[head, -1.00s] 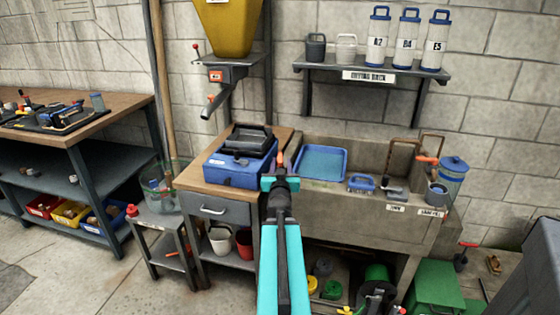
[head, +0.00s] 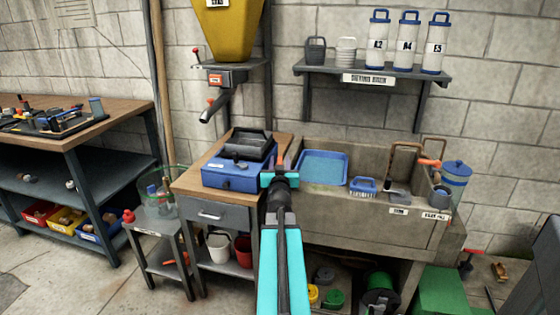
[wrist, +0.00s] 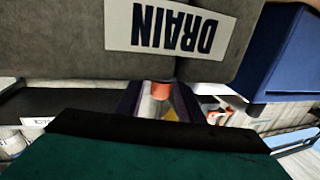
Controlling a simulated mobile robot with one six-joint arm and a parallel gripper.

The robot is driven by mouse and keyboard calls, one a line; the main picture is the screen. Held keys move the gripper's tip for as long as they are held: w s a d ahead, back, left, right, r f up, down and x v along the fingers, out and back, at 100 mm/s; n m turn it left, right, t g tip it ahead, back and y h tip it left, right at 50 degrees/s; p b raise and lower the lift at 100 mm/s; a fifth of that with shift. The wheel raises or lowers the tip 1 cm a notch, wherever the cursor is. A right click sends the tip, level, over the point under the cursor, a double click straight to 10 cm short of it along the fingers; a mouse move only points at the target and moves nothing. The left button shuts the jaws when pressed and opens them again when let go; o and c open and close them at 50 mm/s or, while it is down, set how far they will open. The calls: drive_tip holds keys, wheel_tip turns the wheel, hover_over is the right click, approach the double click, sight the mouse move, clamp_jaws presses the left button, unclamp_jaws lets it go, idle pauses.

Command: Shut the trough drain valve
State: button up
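My gripper (head: 280,178) is at the near left end of the grey trough (head: 340,218), beside the wooden cabinet. In the wrist view its dark fingers (wrist: 160,102) stand apart, with an orange piece (wrist: 160,90) showing in the gap. I cannot tell whether that piece is the valve handle or how far off it is. A white DRAIN label (wrist: 172,28), upside down, is close by on a dark grey surface. In the head view an orange-brown upright part (head: 283,148) shows just beyond my gripper, which hides what lies behind it. The valve body is not clearly visible.
A blue case (head: 235,178) sits on the cabinet left of my gripper. A blue tray (head: 323,168), a blue basket (head: 362,186) and a blue-lidded canister (head: 456,178) are at the trough. A yellow hopper (head: 228,30) hangs above.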

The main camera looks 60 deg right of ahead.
sight(280, 158)
drive_tip(key=shift+x, duration=1.25)
drive_tip(key=shift+c, duration=0.2)
clamp_jaws()
drive_tip(key=shift+d+r+p, duration=0.1)
drive_tip(key=shift+r+p, duration=0.2)
drive_tip(key=shift+p, duration=0.75)
drive_tip(key=shift+w+d+g+p, duration=0.15)
drive_tip(key=shift+g+p, duration=0.15)
drive_tip(key=shift+p, duration=0.65)
drive_tip(key=p, duration=0.3)
drive_tip(key=shift+d+r+m+h+p, duration=0.1)
drive_tip(key=shift+m+h+p, duration=0.2)
drive_tip(key=shift+m+p, duration=0.1)
